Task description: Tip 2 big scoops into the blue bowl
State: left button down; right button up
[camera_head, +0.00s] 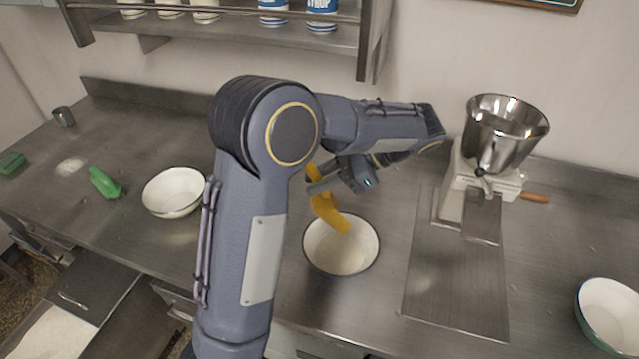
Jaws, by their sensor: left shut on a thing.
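My left gripper (318,181) is shut on a yellow scoop (329,211). The scoop is steeply tilted, its lower end over a white bowl with a dark bluish rim (319,263) in the middle of the counter. The inside of that bowl looks pale; I cannot tell how much it holds. No falling stuff shows. A green scoop (105,184) lies on the counter at the left. My right gripper is not in view.
Another white bowl (174,192) stands left of my arm, and a green-rimmed bowl (608,315) at the right edge. A scale or mill with a steel hopper (505,130) stands at the back right. A shelf (230,35) hangs above. White powder (72,166) lies at the left.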

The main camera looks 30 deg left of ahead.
pick_arm(q)
jog(key=shift+r, duration=0.8)
jog(key=shift+r+t+h, duration=0.3)
jog(key=shift+t+h, duration=0.5)
jog(key=shift+s+r+n+t+h+b, duration=0.15)
jog(key=shift+n+t+h+b, duration=0.2)
jog(key=shift+t+h, duration=0.65)
jog(key=shift+r+t, duration=0.1)
jog(key=shift+t, duration=0.2)
jog(key=shift+w, duration=0.2)
jog(key=t+h+b, duration=0.1)
jog(key=b, duration=0.1)
jog(key=t+h+b, duration=0.1)
jog(key=t+h, duration=0.1)
jog(key=shift+s+r+t+b, duration=0.15)
jog(key=shift+r+t+b, duration=0.15)
jog(key=shift+r+b, duration=0.05)
jog(key=shift+r+n+t+h, duration=0.25)
jog(key=shift+t+h, duration=0.05)
jog(key=shift+h, duration=0.2)
